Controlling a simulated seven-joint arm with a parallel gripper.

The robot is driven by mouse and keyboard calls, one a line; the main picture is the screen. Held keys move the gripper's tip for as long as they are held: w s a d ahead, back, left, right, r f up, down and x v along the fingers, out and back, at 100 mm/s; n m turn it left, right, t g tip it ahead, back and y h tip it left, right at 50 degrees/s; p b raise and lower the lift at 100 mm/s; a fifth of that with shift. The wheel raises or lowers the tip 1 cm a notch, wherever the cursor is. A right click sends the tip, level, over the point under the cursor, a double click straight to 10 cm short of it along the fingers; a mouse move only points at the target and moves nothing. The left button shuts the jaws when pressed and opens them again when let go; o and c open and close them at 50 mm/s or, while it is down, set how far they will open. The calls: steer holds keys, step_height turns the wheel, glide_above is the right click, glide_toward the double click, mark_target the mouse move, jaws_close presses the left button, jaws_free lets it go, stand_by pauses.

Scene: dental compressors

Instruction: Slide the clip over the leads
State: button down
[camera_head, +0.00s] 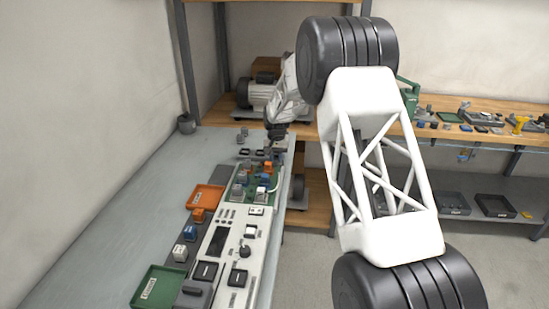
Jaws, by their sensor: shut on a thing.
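My gripper (275,148) is small and far off, at the far right end of the grey bench (110,215). It points down beside the far end of a green board (277,196) that carries grey, blue and orange parts. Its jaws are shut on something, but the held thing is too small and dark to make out. I cannot pick out the clip or the leads for certain; the fingertips and the parts under them blend together.
A white control panel (222,268) lies in front of the green board. An orange tray (207,192) and a green tray (147,285) stand left of it. The bench's left side is clear. A wooden workbench (455,133) stands at right.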

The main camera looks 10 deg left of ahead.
mark_target(277, 159)
steer(key=c, duration=1)
jaws_free()
steer(key=shift+d, duration=0.25)
steer(key=shift+o, duration=0.2)
steer(key=shift+r, duration=0.15)
steer(key=shift+r, duration=3.75)
steer(key=shift+r, duration=0.1)
